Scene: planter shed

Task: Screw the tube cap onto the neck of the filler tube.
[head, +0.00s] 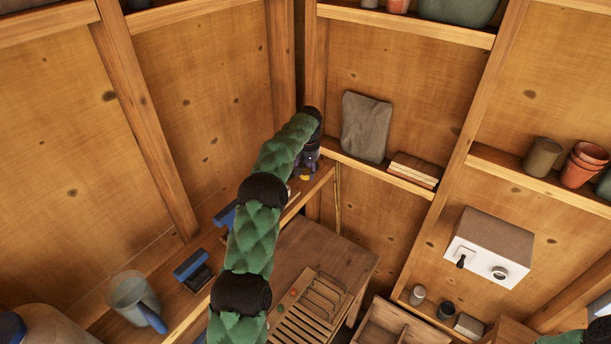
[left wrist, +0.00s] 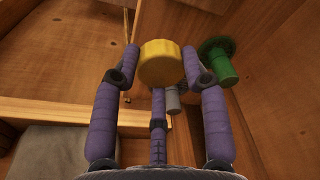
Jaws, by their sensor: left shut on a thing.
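A round yellow cap (left wrist: 161,60), which looks like the tube cap, is between the purple fingers of my left gripper (left wrist: 161,66) in the left wrist view. The gripper is shut on it. In the head view my left gripper (head: 307,164) is small and partly hidden at the far end of my green-sleeved arm, near the shed corner. A short grey cylinder (left wrist: 173,101) shows just behind the cap, and a green flanged tube (left wrist: 222,66) stands to the right, apart from the cap. I cannot tell which is the filler tube; its neck is not clear. My right gripper is out of view.
A wooden ledge (head: 167,284) along the left wall holds a clear jug (head: 132,296) and a blue-and-black tool (head: 192,267). A wooden table (head: 330,251) stands below the arm. A shelf (head: 375,171) with a grey bag (head: 365,127) is right of the gripper.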

